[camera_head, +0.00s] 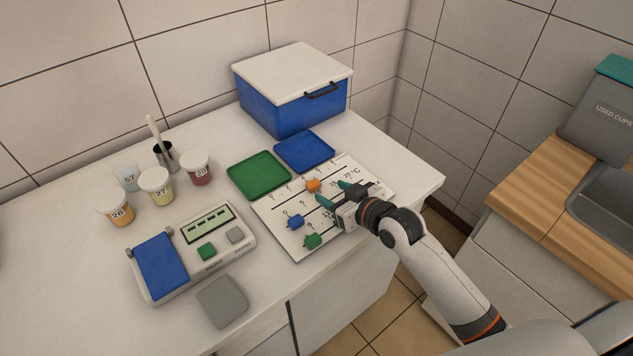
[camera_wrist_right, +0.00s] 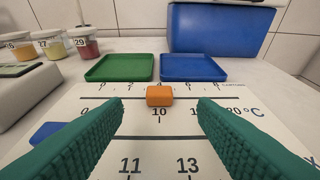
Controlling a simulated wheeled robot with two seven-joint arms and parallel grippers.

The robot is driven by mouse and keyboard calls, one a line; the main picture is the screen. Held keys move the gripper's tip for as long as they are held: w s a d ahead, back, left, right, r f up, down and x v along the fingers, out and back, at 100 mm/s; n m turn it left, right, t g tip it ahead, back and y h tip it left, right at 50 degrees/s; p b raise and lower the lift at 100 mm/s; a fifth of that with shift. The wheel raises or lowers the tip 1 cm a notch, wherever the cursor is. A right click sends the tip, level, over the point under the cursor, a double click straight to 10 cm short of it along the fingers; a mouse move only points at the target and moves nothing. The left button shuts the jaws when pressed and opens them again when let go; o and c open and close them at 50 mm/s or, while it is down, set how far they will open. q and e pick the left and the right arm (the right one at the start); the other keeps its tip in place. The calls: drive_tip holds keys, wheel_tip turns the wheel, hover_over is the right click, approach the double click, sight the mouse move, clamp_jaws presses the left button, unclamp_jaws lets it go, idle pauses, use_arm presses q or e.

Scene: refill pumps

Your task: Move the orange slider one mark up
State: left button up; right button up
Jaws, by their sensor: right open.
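The orange slider (camera_head: 313,185) sits on the top track of a white scale board (camera_head: 270,217) on the counter. In the right wrist view the orange slider (camera_wrist_right: 160,95) stands just above the mark 10, between the fingers in the picture but ahead of their tips. My right gripper (camera_head: 334,193) is open and empty over the board's right part; its green fingers (camera_wrist_right: 160,115) frame the slider without touching it. A blue slider (camera_head: 295,221) and a green slider (camera_head: 312,241) sit on the lower tracks. My left gripper is not in view.
A green tray (camera_head: 259,175) and a blue tray (camera_head: 304,151) lie behind the board, with a blue box with white lid (camera_head: 292,90) beyond. Labelled cups (camera_head: 156,185) and a device with a blue plate (camera_head: 161,264) stand left.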

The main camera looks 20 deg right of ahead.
sight(315, 184)
drive_tip(key=x, duration=0.6)
drive_tip(key=shift+f, duration=0.1)
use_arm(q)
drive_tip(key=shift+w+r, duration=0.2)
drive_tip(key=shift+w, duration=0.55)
use_arm(e)
drive_tip(key=shift+w+a+f, duration=0.2)
drive_tip(key=shift+w, duration=0.25)
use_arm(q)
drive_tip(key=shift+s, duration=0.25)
use_arm(e)
clamp_jaws()
